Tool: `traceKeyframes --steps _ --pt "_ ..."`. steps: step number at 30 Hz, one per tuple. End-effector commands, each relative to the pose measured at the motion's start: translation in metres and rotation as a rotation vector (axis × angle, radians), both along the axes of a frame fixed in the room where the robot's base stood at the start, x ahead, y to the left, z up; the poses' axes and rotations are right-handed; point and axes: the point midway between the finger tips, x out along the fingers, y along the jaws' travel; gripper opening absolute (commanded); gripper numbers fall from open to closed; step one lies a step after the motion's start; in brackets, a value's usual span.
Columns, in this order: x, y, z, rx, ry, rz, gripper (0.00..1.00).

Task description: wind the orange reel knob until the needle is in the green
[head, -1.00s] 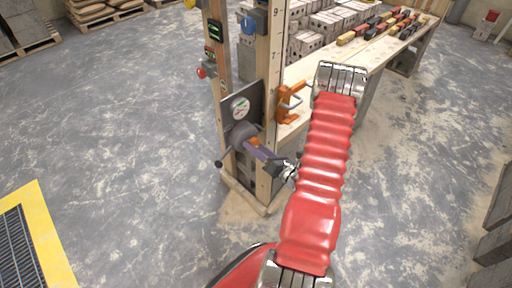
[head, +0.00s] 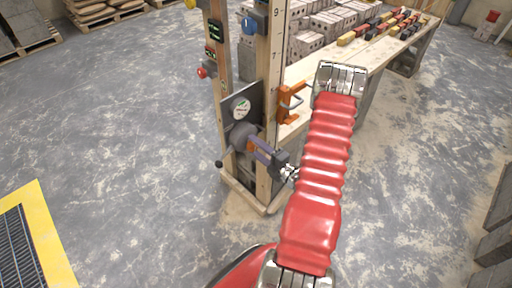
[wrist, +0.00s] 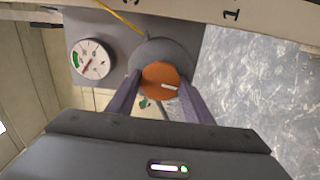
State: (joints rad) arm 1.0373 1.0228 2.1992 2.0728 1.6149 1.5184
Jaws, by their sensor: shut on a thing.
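My gripper (wrist: 160,90) is shut on the knob, with one purple finger at each side. In the head view my gripper (head: 257,147) reaches the knob from the right, and the knob is mostly hidden there. The round white gauge (wrist: 92,62) is left of the reel in the wrist view. Its green band is at the left of the dial; the red needle points to the lower left, seemingly just outside the green.
The reel and gauge are on a grey plate (head: 256,97) on a wooden post frame (head: 270,60). An orange clamp (head: 289,104) is close right of the reel. A red button (head: 202,72) and a blue knob (head: 249,25) are higher up. A yellow line (wrist: 122,16) rises from the reel.

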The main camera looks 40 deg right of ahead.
Motion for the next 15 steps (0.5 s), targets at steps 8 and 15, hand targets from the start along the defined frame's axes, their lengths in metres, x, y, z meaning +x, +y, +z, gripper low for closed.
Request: traceKeyframes --steps 8,15 --pt "-0.0006 -0.0033 -0.0021 0.137 0.01 -0.009 0.24" --pt "-0.0008 -0.0035 -0.0025 0.174 0.011 -0.01 0.24"
